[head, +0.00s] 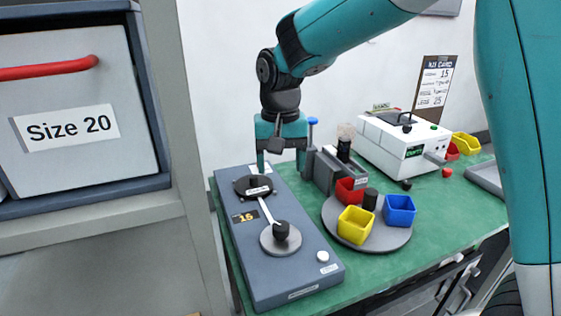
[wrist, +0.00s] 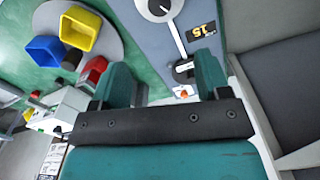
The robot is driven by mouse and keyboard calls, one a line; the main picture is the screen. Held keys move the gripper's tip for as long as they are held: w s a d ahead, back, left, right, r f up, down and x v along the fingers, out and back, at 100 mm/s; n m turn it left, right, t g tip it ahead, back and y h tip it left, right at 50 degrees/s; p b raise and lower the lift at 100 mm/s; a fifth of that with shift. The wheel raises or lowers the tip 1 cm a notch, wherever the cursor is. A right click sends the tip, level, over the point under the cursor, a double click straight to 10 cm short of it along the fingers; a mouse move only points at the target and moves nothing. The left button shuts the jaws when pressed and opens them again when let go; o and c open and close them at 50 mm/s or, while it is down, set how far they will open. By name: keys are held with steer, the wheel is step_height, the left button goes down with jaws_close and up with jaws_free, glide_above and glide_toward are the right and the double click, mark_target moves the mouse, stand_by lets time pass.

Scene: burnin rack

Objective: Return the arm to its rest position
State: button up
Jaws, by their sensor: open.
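My gripper (head: 282,168) hangs from my teal arm (head: 345,32), fingers pointing down, above the far end of a blue-grey panel unit (head: 290,277). The jaws are apart with nothing between them. The wrist view shows the gripper (wrist: 163,78) with its two teal fingers spread over the unit. On the unit are a black round hub (head: 252,187) near the fingers, a pale bar, and a grey dial with a black knob (head: 281,231) nearer me. Whether a fingertip touches the unit is hard to tell.
A round grey turntable (head: 385,243) carries yellow (head: 355,225), blue (head: 399,210) and red (head: 349,191) bins right of the unit. A grey upright block (head: 327,172) stands close by the gripper. A white machine (head: 400,146) is behind. A "Size 20" drawer (head: 75,160) fills the left.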

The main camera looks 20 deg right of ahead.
stand_by(0.3)
steer(key=s+a+n+y, duration=0.1)
steer(key=s+n, duration=0.2)
steer(key=s, duration=0.5)
steer(key=s+a+r+n+y, duration=0.1)
steer(key=s+a+n, duration=0.1)
steer(key=s, duration=0.6)
steer(key=s+a+r+n+y, duration=0.1)
steer(key=s+n+y, duration=0.1)
steer(key=s+n, duration=0.3)
steer(key=s, duration=0.3)
steer(key=shift+s+a+r, duration=0.2)
steer(key=shift+s+a, duration=0.05)
steer(key=shift+s, duration=0.15)
steer(key=shift+w, duration=0.1)
steer(key=n+h+b, duration=0.2)
steer(key=n+h, duration=0.2)
steer(key=n, duration=0.4)
glide_above(281, 225)
step_height(281, 225, down, 3)
step_height(281, 225, down, 17)
steer(key=shift+r+p, duration=0.1)
steer(key=shift+p, duration=0.4)
